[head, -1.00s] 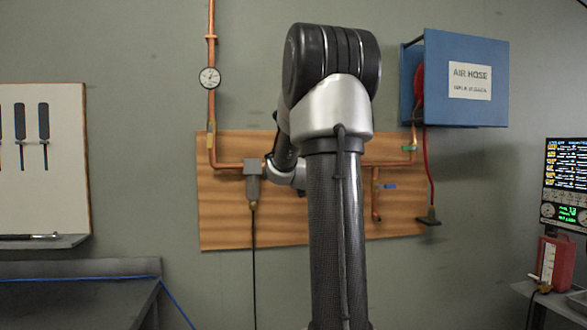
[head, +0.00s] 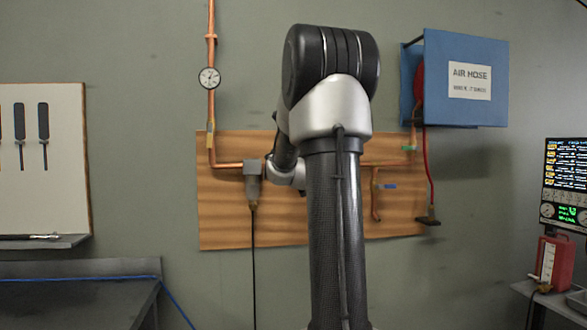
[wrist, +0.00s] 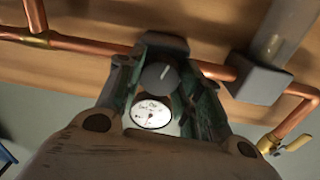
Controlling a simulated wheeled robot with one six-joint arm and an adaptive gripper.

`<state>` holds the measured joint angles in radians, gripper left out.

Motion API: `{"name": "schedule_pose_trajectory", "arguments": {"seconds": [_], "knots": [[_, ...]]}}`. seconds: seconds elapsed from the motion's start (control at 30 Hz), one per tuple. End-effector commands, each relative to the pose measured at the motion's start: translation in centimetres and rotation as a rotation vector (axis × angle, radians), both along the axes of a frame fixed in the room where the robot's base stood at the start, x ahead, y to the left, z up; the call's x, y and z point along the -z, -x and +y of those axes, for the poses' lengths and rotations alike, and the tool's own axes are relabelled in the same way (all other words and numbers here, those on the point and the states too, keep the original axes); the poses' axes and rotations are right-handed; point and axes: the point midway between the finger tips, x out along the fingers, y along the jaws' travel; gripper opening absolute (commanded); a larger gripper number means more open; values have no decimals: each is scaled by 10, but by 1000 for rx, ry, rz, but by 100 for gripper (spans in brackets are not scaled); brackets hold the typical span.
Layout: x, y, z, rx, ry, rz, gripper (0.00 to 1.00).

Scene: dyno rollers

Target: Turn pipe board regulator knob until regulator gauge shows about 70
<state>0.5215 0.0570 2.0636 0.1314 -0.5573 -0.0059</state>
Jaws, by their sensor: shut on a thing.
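In the wrist view the dark round regulator knob (wrist: 157,77), with a pale mark on its face, sits between the two fingers of my gripper (wrist: 166,64). The fingers are shut on its sides. The white round regulator gauge (wrist: 151,112) shows just below the knob in that view; its needle and figures are too small to read surely. In the head view the knob, regulator gauge and gripper are hidden behind my arm. The wooden pipe board (head: 225,215) shows on both sides of the arm.
Copper pipe (wrist: 75,43) runs along the board to a grey block (wrist: 258,80). A second gauge (head: 209,78) is on the upright pipe at left. A blue air hose box (head: 465,80) hangs at upper right. A bench (head: 80,290) stands at lower left.

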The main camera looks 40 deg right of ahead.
Motion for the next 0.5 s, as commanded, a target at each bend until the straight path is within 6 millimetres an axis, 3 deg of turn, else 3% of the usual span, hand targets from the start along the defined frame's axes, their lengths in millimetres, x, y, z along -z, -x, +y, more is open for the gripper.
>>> {"name": "schedule_pose_trajectory", "arguments": {"seconds": [0.5], "knots": [[1,0,0,0,351,216,12]]}}
